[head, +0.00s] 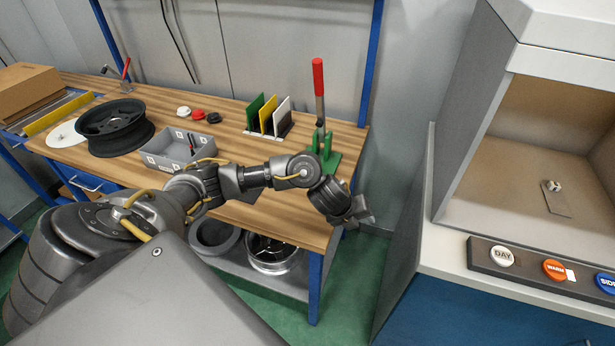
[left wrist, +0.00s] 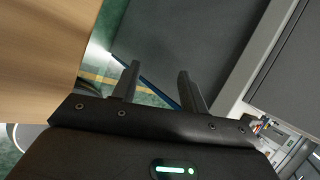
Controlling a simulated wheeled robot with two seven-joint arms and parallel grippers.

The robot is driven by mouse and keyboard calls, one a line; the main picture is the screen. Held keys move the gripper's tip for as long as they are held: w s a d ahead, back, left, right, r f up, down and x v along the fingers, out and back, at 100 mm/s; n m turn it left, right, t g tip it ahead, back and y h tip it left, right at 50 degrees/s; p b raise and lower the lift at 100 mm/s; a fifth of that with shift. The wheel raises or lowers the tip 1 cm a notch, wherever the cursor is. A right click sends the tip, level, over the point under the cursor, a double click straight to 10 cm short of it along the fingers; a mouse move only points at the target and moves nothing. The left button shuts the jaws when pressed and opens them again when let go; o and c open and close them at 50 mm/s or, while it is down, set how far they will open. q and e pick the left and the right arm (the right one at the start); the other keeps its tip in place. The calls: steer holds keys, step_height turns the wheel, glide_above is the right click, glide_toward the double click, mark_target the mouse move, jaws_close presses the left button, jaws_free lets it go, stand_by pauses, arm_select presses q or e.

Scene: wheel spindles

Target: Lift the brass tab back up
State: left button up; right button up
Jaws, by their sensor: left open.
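I cannot make out a brass tab in either view. My left gripper (head: 362,212) is at the front right corner of the wooden bench, over the gap before the booth. Its open fingers (left wrist: 158,76) show in the left wrist view with nothing between them. In the head view the booth's button panel (head: 530,268) is to the right of the gripper, well apart from it. It bears a white DAY button (head: 503,256), an orange WARM button (head: 554,269) and a blue SIDE button (head: 606,283). My right gripper does not show.
The wooden bench (head: 240,140) holds a black wheel rim (head: 115,126), a grey bin (head: 180,150), coloured cards (head: 268,116) and a red-handled lever (head: 318,78) on a green base. A small part on a plate (head: 557,199) lies inside the booth (head: 490,190).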

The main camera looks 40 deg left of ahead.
arm_select(q)
steer(key=a+r+m, duration=0.1)
steer(key=a, duration=0.2)
steer(key=w+a+r+m+y, duration=0.1)
steer(key=a+r, duration=0.1)
steer(key=a, duration=0.2)
steer(key=w+a+r+m+y, duration=0.1)
steer(key=a, duration=0.2)
steer(key=shift+a+r+g, duration=0.4)
steer(key=s+a+r+m+g+y, duration=0.1)
steer(key=a+r, duration=0.2)
steer(key=a, duration=0.2)
steer(key=s+a+r+y, duration=0.1)
steer(key=a+r+y, duration=0.1)
steer(key=a, duration=0.3)
steer(key=b+x, duration=0.3)
steer(key=x, duration=0.6)
steer(key=shift+w+b, duration=0.1)
steer(key=shift+b, duration=0.3)
steer(key=shift+x, duration=0.9)
